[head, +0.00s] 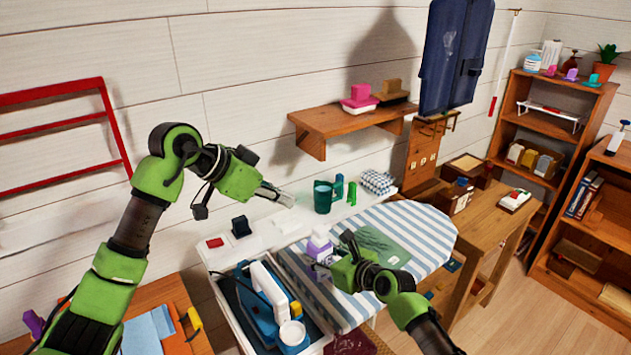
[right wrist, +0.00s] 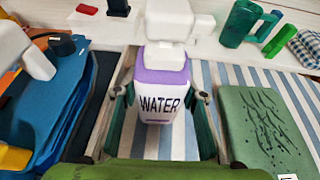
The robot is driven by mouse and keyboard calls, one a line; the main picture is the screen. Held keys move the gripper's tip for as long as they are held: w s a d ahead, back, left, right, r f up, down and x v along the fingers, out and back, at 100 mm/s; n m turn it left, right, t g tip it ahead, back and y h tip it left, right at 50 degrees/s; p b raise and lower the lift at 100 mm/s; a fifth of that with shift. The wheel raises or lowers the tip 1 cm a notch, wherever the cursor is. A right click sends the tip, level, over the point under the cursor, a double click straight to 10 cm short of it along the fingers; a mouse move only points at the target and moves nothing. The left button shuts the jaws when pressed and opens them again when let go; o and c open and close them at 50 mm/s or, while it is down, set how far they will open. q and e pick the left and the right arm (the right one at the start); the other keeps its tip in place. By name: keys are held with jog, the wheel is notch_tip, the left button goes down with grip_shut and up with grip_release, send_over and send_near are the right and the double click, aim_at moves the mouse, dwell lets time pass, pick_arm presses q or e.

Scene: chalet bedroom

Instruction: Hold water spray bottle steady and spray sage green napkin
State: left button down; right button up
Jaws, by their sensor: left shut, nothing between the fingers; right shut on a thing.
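The water spray bottle (head: 319,246), white and purple with a "WATER" label, stands upright on the striped ironing board; it also shows in the right wrist view (right wrist: 163,104). My right gripper (head: 335,256) is shut on the bottle, with a finger on each side of it in the right wrist view (right wrist: 161,98). The sage green napkin (head: 388,245) lies flat on the board to the right of the bottle, with dark branch-like marks, also in the right wrist view (right wrist: 240,112). My left gripper (head: 289,200) is shut and empty, up and left of the bottle, apart from it.
A blue and white iron (head: 262,295) stands left of the board. A dark green mug (head: 323,197), green blocks and a checked cloth (head: 378,182) sit on the white ledge behind. A wooden wall shelf (head: 345,122) is above.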

jog(key=shift+f, duration=0.15)
jog(key=o, duration=1.5)
